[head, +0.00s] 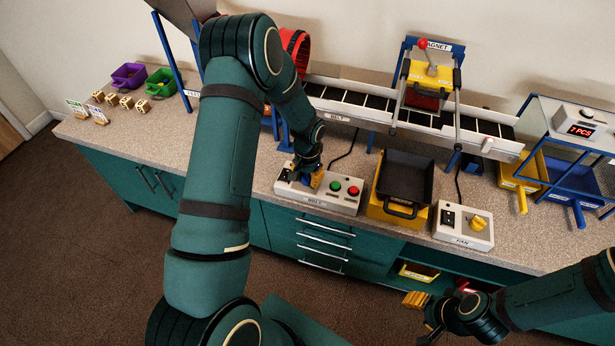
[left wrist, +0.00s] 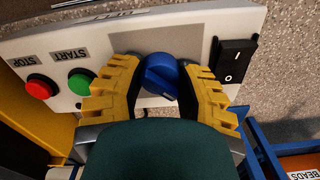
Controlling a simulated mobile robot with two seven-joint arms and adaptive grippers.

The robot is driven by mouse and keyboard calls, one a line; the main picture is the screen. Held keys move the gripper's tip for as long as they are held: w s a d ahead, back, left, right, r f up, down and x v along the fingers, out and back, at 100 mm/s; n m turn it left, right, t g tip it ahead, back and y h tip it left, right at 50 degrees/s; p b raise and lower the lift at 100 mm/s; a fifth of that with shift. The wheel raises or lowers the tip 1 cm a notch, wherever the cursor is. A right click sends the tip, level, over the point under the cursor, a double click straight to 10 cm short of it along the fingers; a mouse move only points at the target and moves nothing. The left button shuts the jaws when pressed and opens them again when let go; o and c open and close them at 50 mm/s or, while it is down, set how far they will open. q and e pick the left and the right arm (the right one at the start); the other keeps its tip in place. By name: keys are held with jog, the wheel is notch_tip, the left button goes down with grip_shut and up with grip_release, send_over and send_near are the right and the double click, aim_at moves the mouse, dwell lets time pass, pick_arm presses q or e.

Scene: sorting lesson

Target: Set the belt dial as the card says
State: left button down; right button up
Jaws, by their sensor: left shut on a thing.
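The belt control box (head: 330,199), labelled BELT, sits at the counter's front edge. It carries a blue dial (left wrist: 160,74), a green START button (left wrist: 80,82), a red STOP button (left wrist: 38,88) and a black rocker switch (left wrist: 233,64). My left gripper (head: 307,182) is shut on the blue dial, with a yellow finger on each side of it in the left wrist view. The dial's scale is not readable. Two small cards (head: 76,107) (head: 97,114) stand at the counter's left end; their text is too small to read. My right gripper (head: 424,302) hangs in front of the counter.
The conveyor belt (head: 350,106) runs behind the box, under the red-knobbed magnet frame (head: 430,75). A black tray (head: 405,178) and the fan box (head: 463,225) stand to the right. Purple (head: 128,75) and green (head: 161,82) bins and several wooden blocks (head: 126,102) are at left.

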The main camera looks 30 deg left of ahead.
aim_at(307, 175)
pick_arm(q)
jog(key=m, duration=0.4)
jog(key=shift+m, duration=2.3)
jog(key=c, duration=0.5)
grip_release()
notch_tip(307, 175, up, 12)
